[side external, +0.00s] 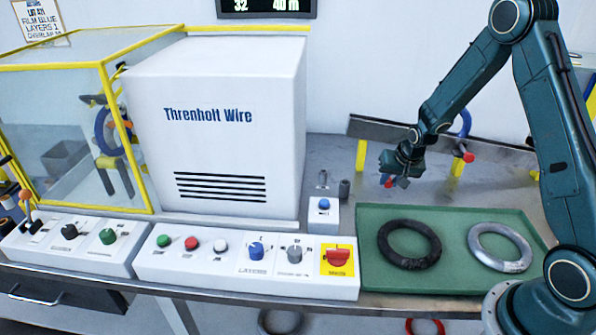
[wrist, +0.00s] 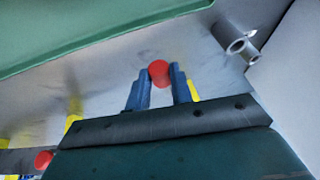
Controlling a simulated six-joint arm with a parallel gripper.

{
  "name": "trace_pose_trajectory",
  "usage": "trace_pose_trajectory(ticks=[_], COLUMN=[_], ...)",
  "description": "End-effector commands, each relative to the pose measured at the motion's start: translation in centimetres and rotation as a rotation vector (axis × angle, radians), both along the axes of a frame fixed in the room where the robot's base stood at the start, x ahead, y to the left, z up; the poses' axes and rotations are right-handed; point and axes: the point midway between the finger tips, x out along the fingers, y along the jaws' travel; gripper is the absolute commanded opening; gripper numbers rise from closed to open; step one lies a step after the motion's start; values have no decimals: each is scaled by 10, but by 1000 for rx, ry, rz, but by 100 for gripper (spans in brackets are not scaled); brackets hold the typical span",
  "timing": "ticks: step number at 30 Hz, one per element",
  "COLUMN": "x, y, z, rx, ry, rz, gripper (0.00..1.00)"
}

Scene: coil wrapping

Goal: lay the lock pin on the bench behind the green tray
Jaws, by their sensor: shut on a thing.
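My gripper (side external: 396,181) is behind the green tray (side external: 448,212), low over the bench (side external: 335,222). In the wrist view, its two blue fingers (wrist: 159,72) are shut on the lock pin, whose round red head (wrist: 158,73) shows between the fingertips. The red end also shows in the side view (side external: 387,184). The rest of the pin is hidden by the fingers. I cannot tell whether the pin touches the bench. The tray edge (wrist: 95,40) crosses the upper left of the wrist view.
A black ring (side external: 409,244) and a silver ring (side external: 500,247) lie in the tray. Yellow posts (side external: 361,155) and another red knob (side external: 468,157) stand at the back. Small metal cylinders (side external: 345,188) and the white machine (side external: 225,130) are to the left.

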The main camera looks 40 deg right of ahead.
Motion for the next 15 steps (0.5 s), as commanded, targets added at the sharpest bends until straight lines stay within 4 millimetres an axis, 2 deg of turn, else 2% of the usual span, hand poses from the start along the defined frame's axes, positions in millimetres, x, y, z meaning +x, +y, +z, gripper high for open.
trace_pose_trajectory(ticks=[4,15], x=[0,0], y=[0,0], z=[-15,-22], rx=[0,0], ry=[1,0], rz=[0,0], gripper=[0,0])
